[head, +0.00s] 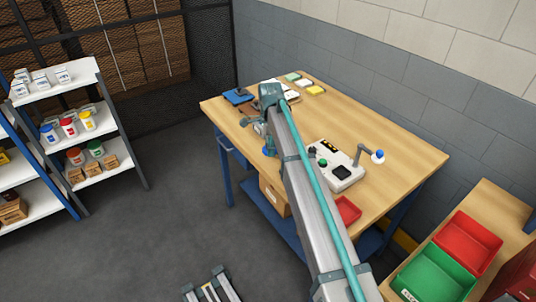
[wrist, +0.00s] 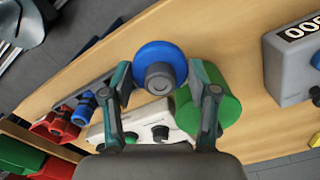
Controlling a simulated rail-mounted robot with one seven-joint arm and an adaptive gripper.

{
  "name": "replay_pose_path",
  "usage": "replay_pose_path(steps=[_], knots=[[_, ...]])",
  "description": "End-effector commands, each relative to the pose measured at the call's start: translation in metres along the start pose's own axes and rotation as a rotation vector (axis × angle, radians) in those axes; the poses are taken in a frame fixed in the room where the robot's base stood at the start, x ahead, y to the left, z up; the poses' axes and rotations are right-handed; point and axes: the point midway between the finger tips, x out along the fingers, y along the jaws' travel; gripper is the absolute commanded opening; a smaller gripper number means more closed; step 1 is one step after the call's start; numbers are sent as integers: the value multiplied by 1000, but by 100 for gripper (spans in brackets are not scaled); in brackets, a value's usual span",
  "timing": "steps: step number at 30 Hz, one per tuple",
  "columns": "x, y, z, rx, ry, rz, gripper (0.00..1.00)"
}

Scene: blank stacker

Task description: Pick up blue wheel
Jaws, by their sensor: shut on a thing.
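The blue wheel (wrist: 170,55), a round blue disc with a grey hub, sits between the two fingers of my gripper (wrist: 160,76) in the wrist view, its hub toward the camera. My gripper is shut on it. A green round thing (wrist: 225,105) is beside and partly behind the right finger; I cannot tell whether they touch. In the head view my gripper (head: 258,128) is over the left part of the wooden table, and a small blue patch (head: 268,151) shows just below it. My arm hides part of the table there.
The table (head: 405,135) holds a pale control box (head: 335,170) with buttons, a lever with a blue-and-white knob (head: 378,156) and a red tray (head: 348,209). A red bin (head: 467,243) and green bin (head: 435,272) stand at right.

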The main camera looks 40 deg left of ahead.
Motion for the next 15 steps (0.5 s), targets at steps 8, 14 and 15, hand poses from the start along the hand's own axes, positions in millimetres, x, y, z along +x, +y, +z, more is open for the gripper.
replay_pose_path(steps=[8, 14, 15], knots=[[-42, 63, -12, 1, 0, -3, 22], [-60, 96, -18, 1, 0, -2, 22], [-62, 100, -19, 1, 0, -1, 22]])
